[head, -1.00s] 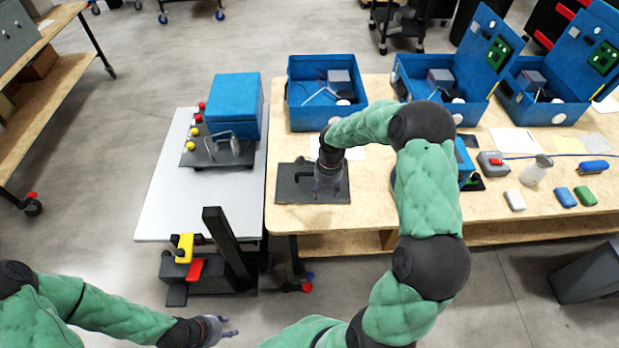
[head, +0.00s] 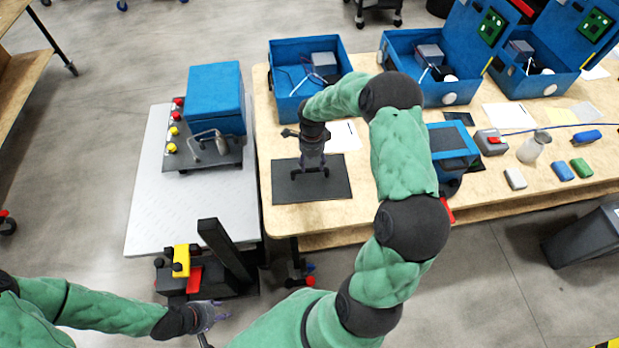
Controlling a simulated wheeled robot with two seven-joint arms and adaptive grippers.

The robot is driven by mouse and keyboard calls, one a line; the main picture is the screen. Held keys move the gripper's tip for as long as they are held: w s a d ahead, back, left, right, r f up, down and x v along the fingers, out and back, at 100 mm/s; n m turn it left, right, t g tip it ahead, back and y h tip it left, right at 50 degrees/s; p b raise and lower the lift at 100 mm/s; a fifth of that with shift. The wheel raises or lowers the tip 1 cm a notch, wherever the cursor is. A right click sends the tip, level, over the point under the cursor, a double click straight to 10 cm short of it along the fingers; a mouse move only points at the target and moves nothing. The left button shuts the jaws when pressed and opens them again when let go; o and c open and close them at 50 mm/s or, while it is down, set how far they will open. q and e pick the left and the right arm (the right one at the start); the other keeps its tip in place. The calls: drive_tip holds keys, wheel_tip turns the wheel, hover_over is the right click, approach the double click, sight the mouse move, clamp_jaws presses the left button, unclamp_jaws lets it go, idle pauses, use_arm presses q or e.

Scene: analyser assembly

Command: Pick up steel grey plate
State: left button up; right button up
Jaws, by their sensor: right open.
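A flat dark grey rectangular plate (head: 335,188) lies near the left end of the wooden table. My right gripper (head: 310,173) points down over the middle of this plate, with its fingers spread apart low over or at its surface. I cannot tell whether they touch it. The gripper hides part of the plate. My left gripper (head: 214,311) is at the lower left, away from the table, below the black stand; its fingers are too small and blurred to tell their opening.
A white side table (head: 150,215) bears a blue box (head: 216,98) on a grey base with coloured knobs. Open blue cases (head: 290,102) line the table's back. A blue-framed unit (head: 452,145), a jar (head: 533,148) and small blocks are at right. A black stand (head: 228,255) stands in front.

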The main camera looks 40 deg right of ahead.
sight(310, 170)
drive_tip(key=f, duration=0.3)
drive_tip(key=f+b, duration=0.1)
drive_tip(key=f, duration=0.1)
drive_tip(key=shift+w+a+f, duration=0.1)
drive_tip(key=shift+a+f, duration=0.15)
drive_tip(key=shift+f, duration=0.05)
clamp_jaws()
drive_tip(key=shift+w+r, duration=0.1)
drive_tip(key=shift+r, duration=0.1)
